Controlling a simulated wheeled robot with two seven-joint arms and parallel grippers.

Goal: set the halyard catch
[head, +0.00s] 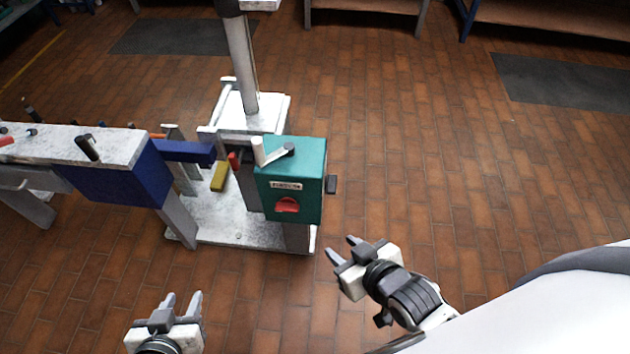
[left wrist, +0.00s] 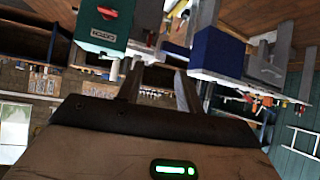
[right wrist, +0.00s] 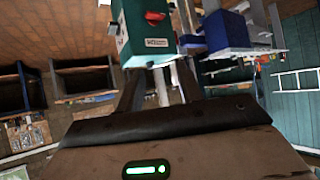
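A teal winch-like box (head: 312,165) stands at the mast's foot. Its front has a red knob (head: 287,205) and a small label plate (head: 285,185). A white crank with a dark grip (head: 270,154) is on top, and a black part (head: 332,184) juts from its right side. A small red lever (head: 234,161) and a yellow piece (head: 219,176) sit left of it. I cannot tell which part is the halyard catch. My left gripper (head: 183,297) is open and empty, in front and to the left. My right gripper (head: 342,247) is open and empty, just right of the box's front.
A bench with a white top (head: 60,143) and blue end block (head: 125,182) stands to the left, with a blue bar (head: 185,151) reaching towards the mast. Brick floor at right is clear.

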